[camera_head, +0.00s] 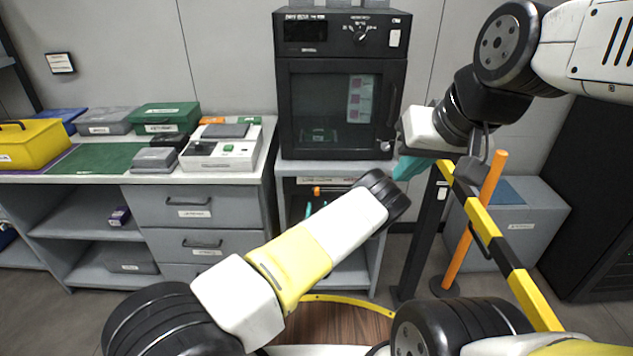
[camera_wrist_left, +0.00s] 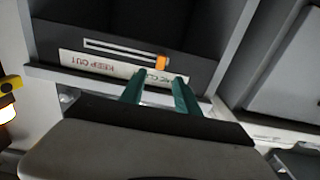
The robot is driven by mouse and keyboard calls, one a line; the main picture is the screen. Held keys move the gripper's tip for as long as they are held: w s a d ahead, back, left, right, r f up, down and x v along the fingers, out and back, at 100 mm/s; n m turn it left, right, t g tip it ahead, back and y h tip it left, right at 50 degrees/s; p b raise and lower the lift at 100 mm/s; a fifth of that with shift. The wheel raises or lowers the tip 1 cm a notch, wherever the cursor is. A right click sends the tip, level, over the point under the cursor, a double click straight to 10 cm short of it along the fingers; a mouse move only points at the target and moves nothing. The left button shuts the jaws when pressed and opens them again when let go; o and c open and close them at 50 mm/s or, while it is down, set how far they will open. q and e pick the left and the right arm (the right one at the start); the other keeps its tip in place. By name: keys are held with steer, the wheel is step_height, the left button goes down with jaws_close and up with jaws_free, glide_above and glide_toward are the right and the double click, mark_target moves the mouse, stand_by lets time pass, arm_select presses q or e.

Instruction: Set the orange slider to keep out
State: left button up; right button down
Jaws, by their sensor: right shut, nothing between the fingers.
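The orange slider (camera_wrist_left: 161,62) sits at the right end of a pale slot in a dark panel in the left wrist view. Below the slot is a white label strip (camera_wrist_left: 110,67), with red "KEEP OUT" at its left end and partly hidden green text near the slider. My left gripper (camera_wrist_left: 160,83) is open, its two teal fingers apart just short of the slider, one to each side of it. In the head view the slider (camera_head: 318,191) shows under the black oven, and my left arm hides most of that gripper. My right gripper (camera_head: 410,167) is shut and empty, away from the panel.
The black oven (camera_head: 340,110) stands above the slider's bay. A grey drawer bench (camera_head: 195,215) with boxes is at left. A yellow-black barrier bar (camera_head: 505,255) and an orange post (camera_head: 475,220) stand at right, near my right gripper.

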mark_target(317, 192)
arm_select(q)
steer(key=w, duration=0.7)
steer(key=shift+w, duration=0.4)
steer(key=shift+c, duration=0.2)
jaws_close()
stand_by(0.9)
